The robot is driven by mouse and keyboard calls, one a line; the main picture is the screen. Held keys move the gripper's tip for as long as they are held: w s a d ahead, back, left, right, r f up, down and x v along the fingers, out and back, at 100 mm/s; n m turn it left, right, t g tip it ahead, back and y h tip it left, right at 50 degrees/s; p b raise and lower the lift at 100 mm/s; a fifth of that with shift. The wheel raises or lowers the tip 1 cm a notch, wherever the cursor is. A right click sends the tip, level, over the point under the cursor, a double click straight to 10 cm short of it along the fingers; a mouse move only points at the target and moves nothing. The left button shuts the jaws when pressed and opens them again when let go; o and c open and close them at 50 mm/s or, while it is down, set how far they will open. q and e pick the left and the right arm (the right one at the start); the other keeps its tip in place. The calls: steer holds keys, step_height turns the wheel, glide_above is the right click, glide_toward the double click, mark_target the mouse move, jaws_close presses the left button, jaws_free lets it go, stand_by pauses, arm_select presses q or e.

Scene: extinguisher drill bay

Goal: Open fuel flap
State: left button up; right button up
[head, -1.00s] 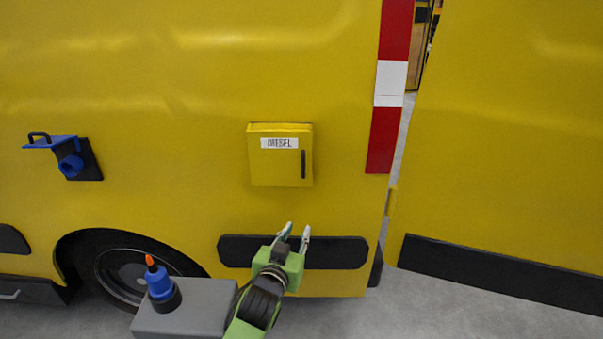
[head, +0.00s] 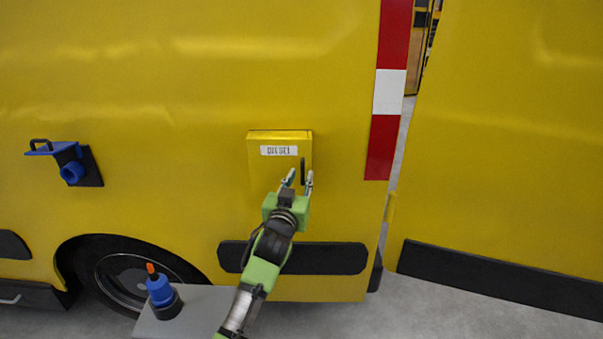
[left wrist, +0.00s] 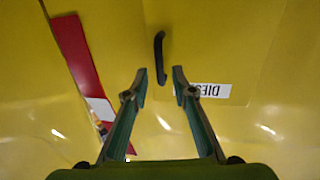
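The fuel flap (head: 262,172) is a yellow square box door on the yellow vehicle side, with a white DIESEL label (head: 279,151). It looks closed. Its black upright handle (head: 303,170) is near the right edge; in the left wrist view the handle (left wrist: 159,58) stands just beyond the fingertips, roughly between them. My left gripper (head: 298,182) is open and empty, in front of the flap's lower right part. The gap between its fingers shows in the left wrist view (left wrist: 159,80). My right gripper is not in view.
A blue valve fitting (head: 70,165) sticks out of the vehicle side at left. A grey stand (head: 195,308) with a blue, orange-tipped piece (head: 159,288) is at lower left, close to my left arm. A black bumper strip (head: 335,258) runs below the flap.

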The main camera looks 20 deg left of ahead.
arm_select(q)
steer(key=shift+w+a, duration=0.1)
steer(key=shift+w, duration=0.95)
jaws_close()
